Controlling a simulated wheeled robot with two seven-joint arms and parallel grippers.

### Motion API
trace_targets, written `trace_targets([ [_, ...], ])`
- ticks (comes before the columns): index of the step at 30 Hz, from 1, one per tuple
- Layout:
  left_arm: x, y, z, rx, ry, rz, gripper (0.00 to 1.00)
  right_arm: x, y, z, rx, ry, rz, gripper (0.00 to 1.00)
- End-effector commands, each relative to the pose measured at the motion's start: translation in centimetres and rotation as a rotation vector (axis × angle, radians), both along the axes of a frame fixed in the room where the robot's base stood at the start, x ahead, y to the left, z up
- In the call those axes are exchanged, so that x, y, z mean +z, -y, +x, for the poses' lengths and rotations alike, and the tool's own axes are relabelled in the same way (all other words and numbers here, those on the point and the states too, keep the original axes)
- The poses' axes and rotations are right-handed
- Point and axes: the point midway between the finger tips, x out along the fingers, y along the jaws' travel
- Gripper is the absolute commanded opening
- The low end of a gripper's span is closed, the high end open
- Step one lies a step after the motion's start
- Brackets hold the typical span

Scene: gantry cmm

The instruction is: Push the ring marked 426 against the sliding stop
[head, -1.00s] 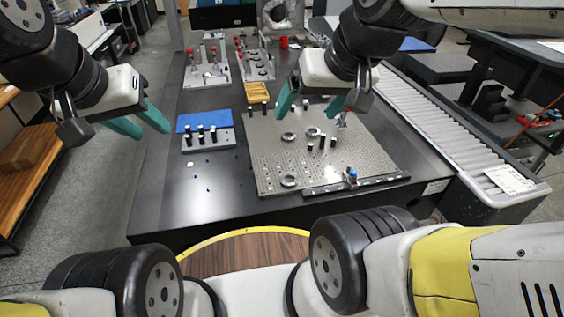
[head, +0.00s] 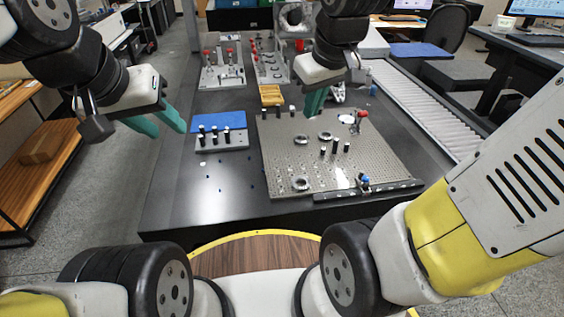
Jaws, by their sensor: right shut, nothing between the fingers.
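Three metal rings lie on the perforated grey plate (head: 285,160). One ring (head: 301,184) is near the plate's front edge; two others, a left one (head: 301,140) and a right one (head: 325,136), are near the middle. Their markings are too small to read, so I cannot tell which is 426. A slider with a blue knob (head: 365,181), seemingly the sliding stop, sits on a dark rail (head: 340,193) along the front edge. My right gripper (head: 312,110) is shut and empty above the plate's back part. My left gripper (head: 166,130) is open and empty, left of the table.
Several black pins (head: 334,147) stand on the plate, right of the middle. A red-topped fixture (head: 361,117) and a white disc (head: 346,118) are at the back right. The table's front left is mostly clear.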

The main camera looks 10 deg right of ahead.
Motion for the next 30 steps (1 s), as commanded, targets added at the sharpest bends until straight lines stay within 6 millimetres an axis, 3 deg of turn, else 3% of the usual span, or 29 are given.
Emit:
trace_targets([
  [8,0.0,0.0,0.0,0.000,0.000,0.000,0.38,-6.8,-2.3,7.9,0.364,-0.155,-0.227,0.00],
  [15,0.0,0.0,0.0,0.000,0.000,0.000,0.38,-15.5,-5.4,13.1,0.703,-0.282,-0.378,0.00],
  [21,0.0,0.0,0.0,0.000,0.000,0.000,0.38,-23.2,-7.9,15.4,0.960,-0.370,-0.461,0.00],
  [24,0.0,0.0,0.0,0.000,0.000,0.000,0.38,-25.9,-8.7,15.8,1.045,-0.397,-0.484,0.00],
  [30,0.0,0.0,0.0,0.000,0.000,0.000,0.38,-28.3,-9.2,16.0,1.114,-0.417,-0.502,0.00],
])
